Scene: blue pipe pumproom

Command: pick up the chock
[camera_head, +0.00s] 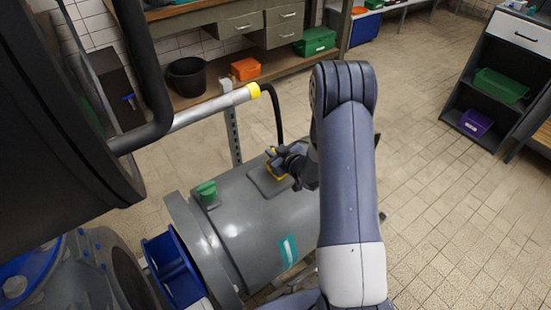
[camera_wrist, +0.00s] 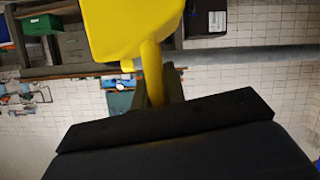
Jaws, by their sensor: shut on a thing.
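The chock is a yellow block with a thin yellow stem. In the wrist view the chock (camera_wrist: 130,25) is large at the top, its stem running down to my gripper (camera_wrist: 157,92). My gripper's dark fingers are closed around the stem. In the head view my gripper (camera_head: 277,161) is over the square plate on top of the grey tank. Only a small yellow part of the chock (camera_head: 277,177) shows there, partly hidden by the fingers. I cannot tell whether it touches the plate.
The grey tank (camera_head: 245,232) lies below my arm, with a green cap (camera_head: 207,190) on top. A bench stands at the back and a dark shelf unit (camera_head: 480,100) at right. The floor between is clear.

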